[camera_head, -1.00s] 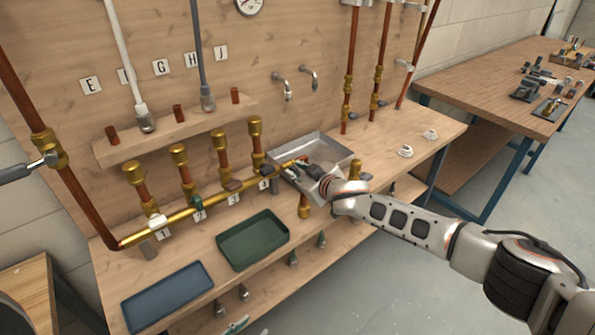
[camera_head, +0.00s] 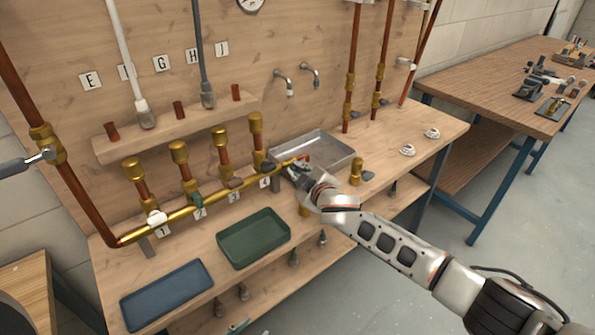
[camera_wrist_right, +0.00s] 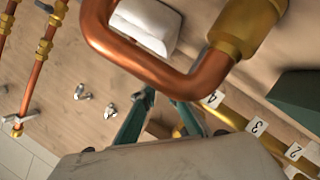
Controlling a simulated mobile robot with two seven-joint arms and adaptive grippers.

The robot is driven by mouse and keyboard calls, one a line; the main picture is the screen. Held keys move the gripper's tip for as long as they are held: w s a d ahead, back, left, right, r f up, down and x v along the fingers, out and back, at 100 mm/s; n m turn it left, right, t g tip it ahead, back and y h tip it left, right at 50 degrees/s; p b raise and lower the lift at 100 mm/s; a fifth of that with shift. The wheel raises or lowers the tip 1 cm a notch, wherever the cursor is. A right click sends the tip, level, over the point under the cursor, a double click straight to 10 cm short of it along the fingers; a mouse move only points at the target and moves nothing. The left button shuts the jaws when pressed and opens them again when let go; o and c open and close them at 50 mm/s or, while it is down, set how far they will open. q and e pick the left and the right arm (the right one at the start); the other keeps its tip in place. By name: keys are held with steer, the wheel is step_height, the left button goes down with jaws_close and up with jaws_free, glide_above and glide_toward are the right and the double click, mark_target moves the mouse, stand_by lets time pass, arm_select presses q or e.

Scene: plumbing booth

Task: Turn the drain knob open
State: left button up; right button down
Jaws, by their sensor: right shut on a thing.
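My right gripper (camera_head: 294,170) is at the right end of the brass manifold pipe (camera_head: 215,205), beside label 4 and in front of the metal tray. In the right wrist view its two green fingers (camera_wrist_right: 162,108) are set narrowly apart. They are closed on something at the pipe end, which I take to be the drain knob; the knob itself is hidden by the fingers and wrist. A copper elbow (camera_wrist_right: 165,80) with a brass fitting (camera_wrist_right: 247,28) crosses close in front of the wrist camera. My left gripper is not in view.
A metal tray (camera_head: 340,150) stands behind the gripper. A green tray (camera_head: 254,257) and a blue tray (camera_head: 167,295) lie in front of the manifold. A brass valve (camera_head: 356,170) stands right of my gripper. Brass-topped risers (camera_head: 221,137) stand along the manifold.

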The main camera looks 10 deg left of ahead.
steer(key=c, duration=2.1)
jaws_free()
steer(key=shift+v, duration=6.05)
